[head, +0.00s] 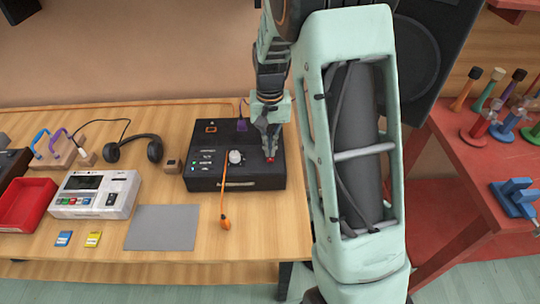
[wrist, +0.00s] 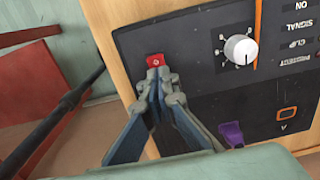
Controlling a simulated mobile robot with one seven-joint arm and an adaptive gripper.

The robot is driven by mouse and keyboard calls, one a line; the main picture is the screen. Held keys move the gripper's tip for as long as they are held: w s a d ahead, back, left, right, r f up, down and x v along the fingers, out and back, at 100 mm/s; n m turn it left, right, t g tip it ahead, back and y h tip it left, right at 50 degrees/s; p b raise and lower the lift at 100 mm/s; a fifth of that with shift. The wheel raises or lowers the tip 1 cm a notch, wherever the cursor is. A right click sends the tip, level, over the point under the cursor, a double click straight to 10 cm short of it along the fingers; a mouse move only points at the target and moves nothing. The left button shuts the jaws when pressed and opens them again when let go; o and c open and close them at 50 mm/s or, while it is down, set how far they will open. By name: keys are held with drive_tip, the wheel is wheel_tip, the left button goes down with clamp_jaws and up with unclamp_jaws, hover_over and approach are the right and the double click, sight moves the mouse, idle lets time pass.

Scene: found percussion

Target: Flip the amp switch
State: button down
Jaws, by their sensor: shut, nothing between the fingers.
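The amp (head: 205,176) is a black box on the wooden table in the head view, with a white knob (head: 236,157) on its top panel. In the wrist view the amp panel (wrist: 202,75) shows the white knob (wrist: 241,49) and a small red switch (wrist: 155,60). My gripper (wrist: 158,75) is shut and empty, its fingertips at the near edge of the red switch. Whether they touch it I cannot tell. In the head view my gripper (head: 270,155) is over the right part of the amp, with a bit of red at its tips.
A purple plug (wrist: 231,134) sits in the amp panel near my fingers. Headphones (head: 133,148), a white device (head: 96,193) and a grey mat (head: 162,227) lie to the left. A red table (head: 480,185) stands right.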

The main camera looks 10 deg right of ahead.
drive_tip(key=shift+r+p, duration=2.25)
drive_tip(key=shift+r, duration=1.1)
